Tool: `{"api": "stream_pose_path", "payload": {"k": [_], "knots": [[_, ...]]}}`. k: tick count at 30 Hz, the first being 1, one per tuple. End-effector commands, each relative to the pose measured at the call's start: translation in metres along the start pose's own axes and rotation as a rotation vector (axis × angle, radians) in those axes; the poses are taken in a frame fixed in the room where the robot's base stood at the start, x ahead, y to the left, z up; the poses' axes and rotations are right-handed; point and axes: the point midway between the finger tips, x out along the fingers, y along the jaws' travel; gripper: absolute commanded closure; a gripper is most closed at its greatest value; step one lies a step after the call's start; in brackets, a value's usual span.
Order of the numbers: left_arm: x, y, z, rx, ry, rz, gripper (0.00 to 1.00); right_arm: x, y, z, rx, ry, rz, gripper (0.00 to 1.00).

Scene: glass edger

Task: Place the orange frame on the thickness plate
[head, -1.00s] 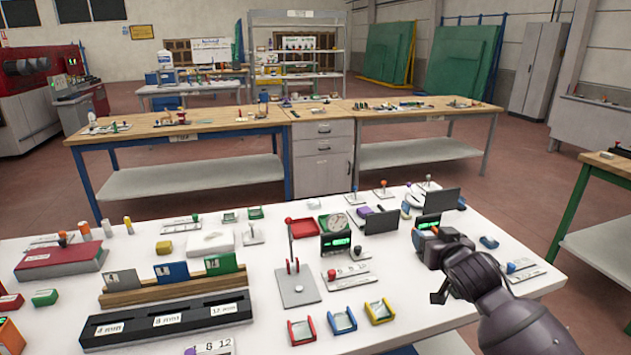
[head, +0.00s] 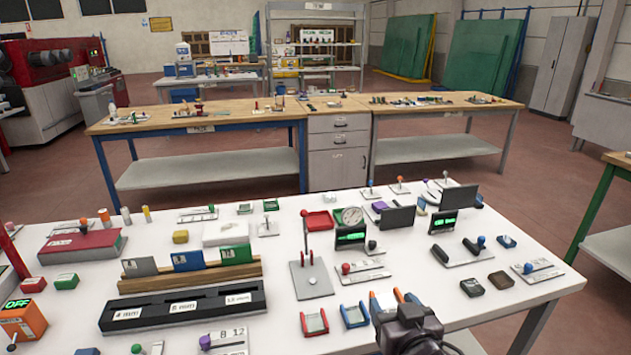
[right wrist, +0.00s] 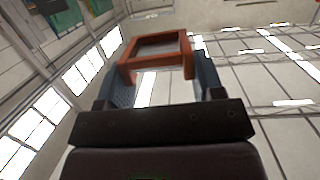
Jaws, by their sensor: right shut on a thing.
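The orange frame (right wrist: 155,48) is a small open square, held between the two fingers of my right gripper (right wrist: 160,82) in the right wrist view. In the head view my right gripper (head: 386,303) is low at the front edge of the white table, and only bits of orange show at its tips. My left gripper is not in view.
A red frame (head: 314,321) and a blue frame (head: 354,315) lie just left of my right gripper. A black slotted block (head: 185,307) and a grey plate with an upright lever (head: 311,279) stand farther left. The table's right front part is fairly clear.

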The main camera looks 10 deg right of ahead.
Motion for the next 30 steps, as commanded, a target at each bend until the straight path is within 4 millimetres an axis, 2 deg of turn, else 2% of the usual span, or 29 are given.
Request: {"api": "stream_pose_path", "payload": {"k": [8, 10, 13, 17, 24, 29, 30], "knots": [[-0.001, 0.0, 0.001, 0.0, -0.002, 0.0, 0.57, 0.003, 0.0, -0.008, -0.001, 0.003, -0.003, 0.64], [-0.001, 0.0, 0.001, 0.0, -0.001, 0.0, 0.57, 0.007, 0.002, -0.017, -0.003, 0.005, -0.007, 0.64], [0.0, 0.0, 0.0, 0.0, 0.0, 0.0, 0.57, 0.018, 0.015, -0.032, -0.004, 0.007, 0.004, 0.64], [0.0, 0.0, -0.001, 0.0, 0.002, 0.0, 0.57, 0.045, 0.05, -0.05, 0.0, 0.003, 0.03, 0.64], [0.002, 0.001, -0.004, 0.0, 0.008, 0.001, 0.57, 0.092, 0.125, -0.081, 0.016, 0.0, 0.089, 0.64], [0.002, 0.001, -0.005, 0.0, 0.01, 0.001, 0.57, 0.108, 0.162, -0.085, 0.024, -0.001, 0.119, 0.64], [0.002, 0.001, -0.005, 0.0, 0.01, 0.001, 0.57, 0.11, 0.168, -0.08, 0.026, -0.003, 0.123, 0.64]]}}
